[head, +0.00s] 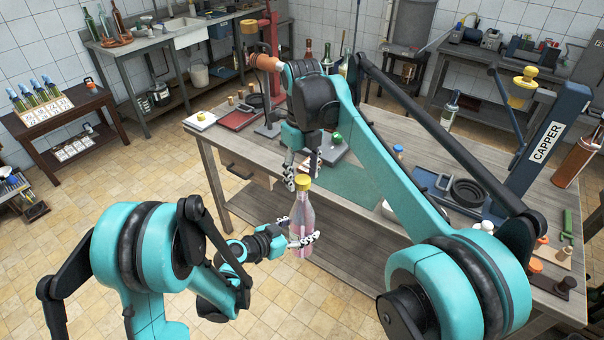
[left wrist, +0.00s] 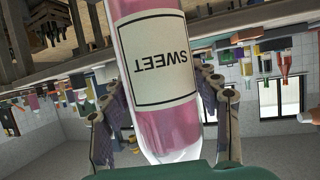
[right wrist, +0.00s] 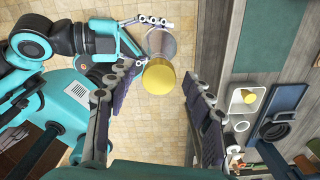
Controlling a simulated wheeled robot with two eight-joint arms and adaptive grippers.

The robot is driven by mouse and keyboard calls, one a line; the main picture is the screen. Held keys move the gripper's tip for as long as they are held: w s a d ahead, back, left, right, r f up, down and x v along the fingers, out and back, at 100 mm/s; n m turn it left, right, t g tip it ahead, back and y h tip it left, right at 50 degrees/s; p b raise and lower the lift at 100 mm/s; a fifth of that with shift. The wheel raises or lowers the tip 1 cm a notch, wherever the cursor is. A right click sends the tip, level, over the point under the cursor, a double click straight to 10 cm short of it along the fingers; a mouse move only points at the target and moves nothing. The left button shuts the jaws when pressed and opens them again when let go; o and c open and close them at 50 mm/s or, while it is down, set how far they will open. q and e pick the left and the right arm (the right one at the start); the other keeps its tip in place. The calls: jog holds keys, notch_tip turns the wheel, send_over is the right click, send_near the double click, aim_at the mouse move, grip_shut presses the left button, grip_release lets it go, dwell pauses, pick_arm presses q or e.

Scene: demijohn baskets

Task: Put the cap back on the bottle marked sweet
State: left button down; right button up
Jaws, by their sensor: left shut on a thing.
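The bottle marked sweet (head: 303,218), with pink liquid, is upright in front of the workbench in the head view. Its SWEET label shows upside down in the left wrist view (left wrist: 165,60). My left gripper (head: 303,240) is shut around the bottle's body. A yellow cap (head: 303,182) sits at the top of the bottle's neck; it also shows in the right wrist view (right wrist: 158,76). My right gripper (head: 302,165) is just above the cap, pointing down. Its fingers (right wrist: 152,105) are spread on either side of the cap, apart from it. I cannot tell how firmly the cap is seated.
The wooden workbench (head: 235,150) lies behind the bottle. A blue post marked CAPPER (head: 545,150) stands at the right.

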jog(key=shift+r, duration=0.1)
jog(key=shift+r, duration=2.15)
jog(key=shift+c, duration=0.2)
